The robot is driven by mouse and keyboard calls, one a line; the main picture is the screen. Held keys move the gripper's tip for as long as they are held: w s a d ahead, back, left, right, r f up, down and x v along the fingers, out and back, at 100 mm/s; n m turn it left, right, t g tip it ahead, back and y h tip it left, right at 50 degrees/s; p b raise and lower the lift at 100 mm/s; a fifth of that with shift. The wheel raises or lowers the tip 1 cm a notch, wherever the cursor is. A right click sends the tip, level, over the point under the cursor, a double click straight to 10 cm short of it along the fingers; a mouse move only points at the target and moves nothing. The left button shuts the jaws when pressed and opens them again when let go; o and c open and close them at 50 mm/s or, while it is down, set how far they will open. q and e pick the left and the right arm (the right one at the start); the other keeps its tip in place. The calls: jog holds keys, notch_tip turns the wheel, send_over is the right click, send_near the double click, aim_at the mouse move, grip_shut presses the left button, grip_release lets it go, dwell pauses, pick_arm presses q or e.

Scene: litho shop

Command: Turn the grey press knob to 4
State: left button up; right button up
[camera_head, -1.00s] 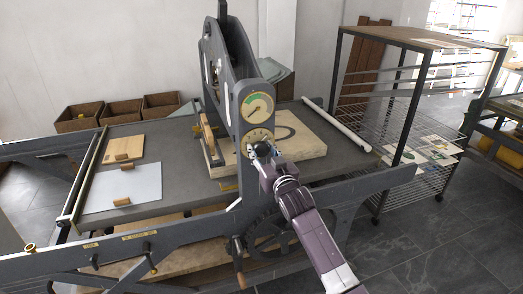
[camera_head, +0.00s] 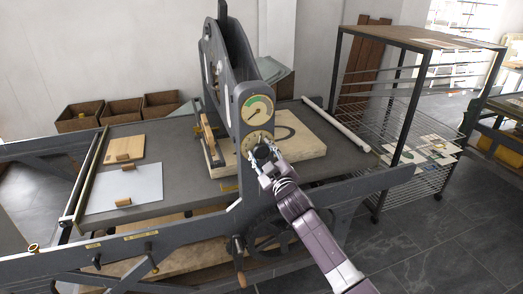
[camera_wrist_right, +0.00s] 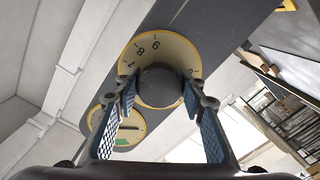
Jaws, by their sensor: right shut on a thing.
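The grey press knob (camera_wrist_right: 160,86) is a round, dark grey knob on a cream dial with a yellow rim (camera_wrist_right: 130,57). In the wrist view the two fingers of my right gripper (camera_wrist_right: 158,95) stand on either side of the knob, shut on it. Digits, one looking like an 8, show along the dial's upper edge; the lower part is hidden. I cannot read the knob's setting. In the head view my right gripper (camera_head: 261,158) reaches the lower dial (camera_head: 257,139) on the press upright and hides the knob. My left gripper is not in view.
A gauge with a green arc (camera_head: 257,111) sits just above the knob dial. The press bed (camera_head: 185,190) carries a pale stone block (camera_head: 300,148) and a white sheet (camera_head: 140,190). A wire rack (camera_head: 405,115) stands to the right. The floor at lower right is clear.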

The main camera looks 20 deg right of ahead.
jog(key=n, duration=0.4)
jog(key=shift+n+p, duration=0.35)
jog(key=shift+n, duration=0.05)
dwell(0.4)
jog(key=o, duration=1.2)
jog(key=shift+c, duration=0.2)
jog(key=s, duration=1.2)
jog(key=shift+d, duration=0.2)
